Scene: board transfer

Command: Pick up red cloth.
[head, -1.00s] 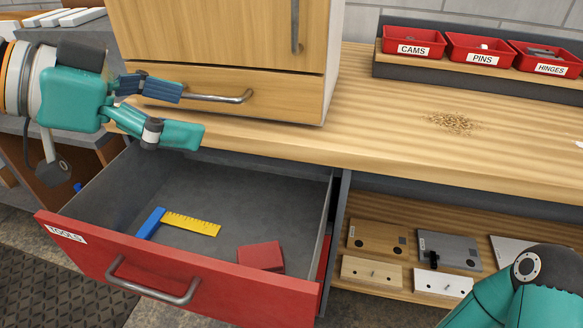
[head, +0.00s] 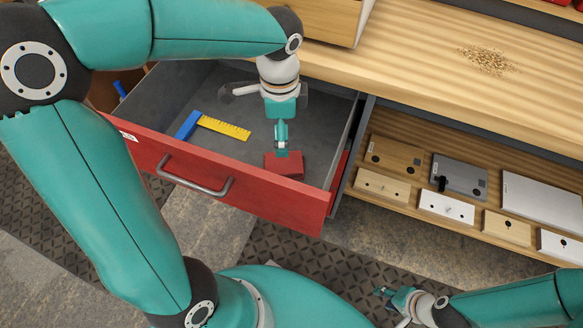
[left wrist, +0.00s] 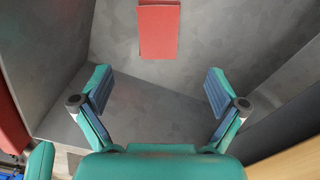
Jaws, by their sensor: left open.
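The red cloth (head: 284,165) is a small folded block lying on the floor of the open drawer, near its front right corner. In the left wrist view the red cloth (left wrist: 158,30) lies at the top middle, ahead of the fingers and apart from them. My left gripper (head: 281,150) points down into the drawer above the cloth, hiding part of it. In the left wrist view my left gripper (left wrist: 160,80) is open with nothing between its fingers. My right gripper (head: 383,292) is low at the right, away from the drawer; its jaws are too small to judge.
The red-fronted drawer (head: 230,187) is pulled out, with walls close around the cloth. A blue and yellow try square (head: 222,127) lies left of it. A shelf (head: 440,165) with several boards is at the right. Shavings (head: 488,60) lie on the worktop.

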